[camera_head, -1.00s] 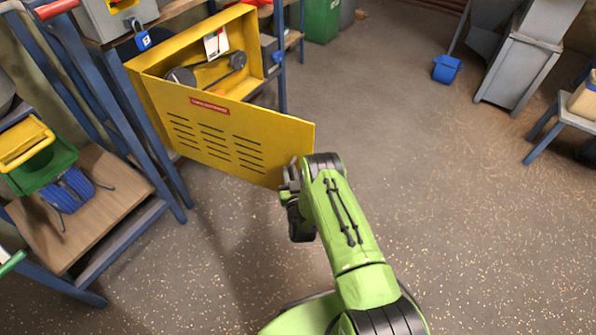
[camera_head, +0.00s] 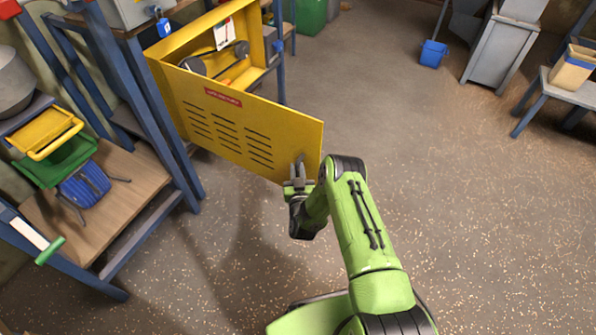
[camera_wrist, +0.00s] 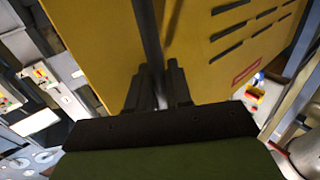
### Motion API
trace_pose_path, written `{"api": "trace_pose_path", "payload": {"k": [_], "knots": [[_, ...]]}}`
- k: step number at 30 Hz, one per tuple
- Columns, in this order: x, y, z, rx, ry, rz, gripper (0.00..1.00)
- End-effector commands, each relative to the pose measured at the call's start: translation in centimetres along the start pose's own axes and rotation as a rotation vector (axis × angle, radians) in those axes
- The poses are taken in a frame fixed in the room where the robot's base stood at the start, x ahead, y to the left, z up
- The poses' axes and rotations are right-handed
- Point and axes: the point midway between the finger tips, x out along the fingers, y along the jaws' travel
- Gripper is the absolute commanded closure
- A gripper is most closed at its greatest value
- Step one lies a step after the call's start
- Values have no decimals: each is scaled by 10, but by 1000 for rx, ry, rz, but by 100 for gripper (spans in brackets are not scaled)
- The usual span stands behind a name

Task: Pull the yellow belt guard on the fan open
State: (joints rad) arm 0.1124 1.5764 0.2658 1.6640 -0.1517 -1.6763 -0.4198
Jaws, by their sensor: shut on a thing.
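The yellow belt guard (camera_head: 228,125) is a slotted panel with a red label, swung well away from its yellow housing (camera_head: 172,52). Two dark pulleys and a belt (camera_head: 218,62) show inside the housing. My gripper (camera_head: 299,168) is at the guard's free edge, near its lower right corner, shut on its handle. The handle is mostly hidden by the fingers. In the wrist view the fingers (camera_wrist: 158,90) close on a dark bar beside the yellow panel (camera_wrist: 225,40).
A blue-framed bench (camera_head: 95,200) with green and yellow bins (camera_head: 48,135) stands at left. A blue bucket (camera_head: 433,52) and a grey chute (camera_head: 498,50) are at the back right. The speckled floor (camera_head: 430,150) around the guard is clear.

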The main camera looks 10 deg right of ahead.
Motion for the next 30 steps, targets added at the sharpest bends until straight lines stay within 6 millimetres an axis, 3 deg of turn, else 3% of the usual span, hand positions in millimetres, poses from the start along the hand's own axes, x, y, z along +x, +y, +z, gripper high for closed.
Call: {"api": "trace_pose_path", "payload": {"k": [5,6,8,17,20,27,30], "knots": [[-1,1,1,-5,-2,1,100],[-1,1,1,-4,-2,1,74],[0,1,1,-4,-2,1,65],[-2,0,0,0,-2,-1,65],[-15,0,0,0,-6,-2,65],[-80,0,-2,-3,-10,-2,65],[-96,0,-6,-2,-7,-1,65]]}}
